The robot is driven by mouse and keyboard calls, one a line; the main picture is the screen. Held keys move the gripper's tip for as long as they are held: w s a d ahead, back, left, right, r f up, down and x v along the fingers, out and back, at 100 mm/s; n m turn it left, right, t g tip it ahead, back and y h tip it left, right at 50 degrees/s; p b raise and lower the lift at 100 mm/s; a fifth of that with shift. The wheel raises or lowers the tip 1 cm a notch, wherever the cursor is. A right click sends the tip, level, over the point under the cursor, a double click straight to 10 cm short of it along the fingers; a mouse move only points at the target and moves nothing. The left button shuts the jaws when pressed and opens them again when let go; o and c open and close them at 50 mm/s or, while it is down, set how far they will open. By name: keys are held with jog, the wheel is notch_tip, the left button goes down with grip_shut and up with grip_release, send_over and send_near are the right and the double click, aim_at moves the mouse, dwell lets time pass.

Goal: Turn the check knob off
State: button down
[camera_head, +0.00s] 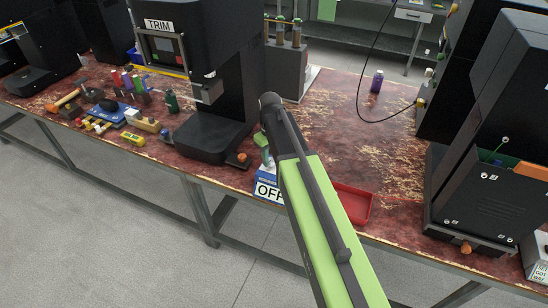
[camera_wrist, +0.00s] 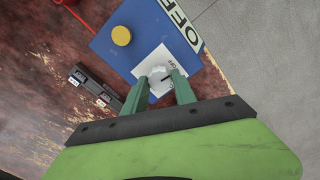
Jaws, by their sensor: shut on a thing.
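The check knob (camera_wrist: 156,74) is a small pale knob on a white plate (camera_wrist: 149,62) on top of a blue box (camera_wrist: 112,45). Small print, seemingly reading OFF, shows on the plate beside the knob; which way the knob points is not clear. My gripper (camera_wrist: 159,84) has its two green fingers on either side of the knob and is shut on it. In the head view the blue box (camera_head: 266,187) with a white OFF sign (camera_head: 268,192) stands at the table's front edge, and my arm hides much of it; the knob is hidden there.
A yellow button (camera_wrist: 121,35) sits on the same box. A dark block with labelled switches (camera_wrist: 95,88) lies beside it. A red tray (camera_head: 353,204) is right of my arm. The black TRIM machine (camera_head: 215,125) stands to the left, another black machine (camera_head: 490,130) to the right.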

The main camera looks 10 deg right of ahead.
aim_at(271, 160)
jog(key=shift+s+n, duration=0.15)
jog(key=shift+n, duration=1.25)
jog(key=shift+a+n, duration=0.1)
jog(key=shift+n, duration=0.3)
jog(key=c, duration=1.1)
grip_release()
jog(key=shift+o, duration=0.4)
jog(key=shift+r, duration=0.1)
notch_tip(271, 160, up, 17)
jog(key=p, duration=1.7)
jog(key=shift+r, duration=0.15)
